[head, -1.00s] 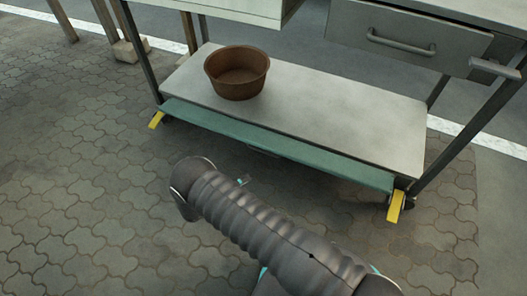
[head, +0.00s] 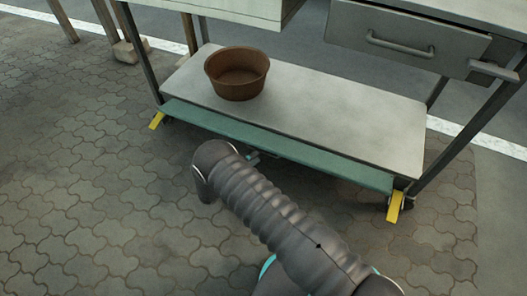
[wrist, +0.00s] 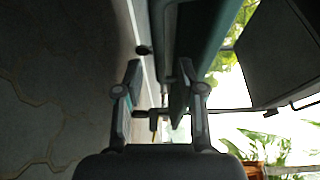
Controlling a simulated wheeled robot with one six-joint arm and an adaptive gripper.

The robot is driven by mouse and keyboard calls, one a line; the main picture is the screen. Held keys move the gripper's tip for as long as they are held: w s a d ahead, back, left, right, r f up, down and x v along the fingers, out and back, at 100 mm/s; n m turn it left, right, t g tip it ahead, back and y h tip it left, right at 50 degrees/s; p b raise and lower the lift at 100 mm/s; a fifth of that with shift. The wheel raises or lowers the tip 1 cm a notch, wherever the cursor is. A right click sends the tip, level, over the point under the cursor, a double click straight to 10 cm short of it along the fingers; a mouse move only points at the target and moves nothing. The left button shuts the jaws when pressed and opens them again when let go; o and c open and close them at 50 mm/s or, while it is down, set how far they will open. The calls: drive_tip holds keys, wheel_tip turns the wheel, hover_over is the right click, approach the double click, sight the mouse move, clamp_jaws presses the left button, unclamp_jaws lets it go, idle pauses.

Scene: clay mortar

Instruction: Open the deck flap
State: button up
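The deck flap appears to be the long green panel (head: 300,157) along the front edge of the trolley's lower deck (head: 335,110). In the head view it looks down and tilted outward. My gripper is mostly hidden behind my arm there; a small teal-grey part of it (head: 252,158) shows close to the flap's lower edge. In the wrist view my gripper (wrist: 164,95) is open, a finger on each side. The green panel (wrist: 207,45) runs just ahead, its near edge reaching between the fingers. I cannot tell whether they touch it.
A brown clay bowl (head: 238,85) stands on the lower deck. Yellow brackets (head: 157,120) sit at the deck's front corners, one also at the right (head: 395,207). A drawer with a bar handle (head: 400,45) hangs above right. The paved floor (head: 90,210) in front is clear.

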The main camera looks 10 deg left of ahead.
sight(263, 151)
drive_tip(key=shift+x, duration=2.65)
drive_tip(key=shift+c, duration=0.2)
clamp_jaws()
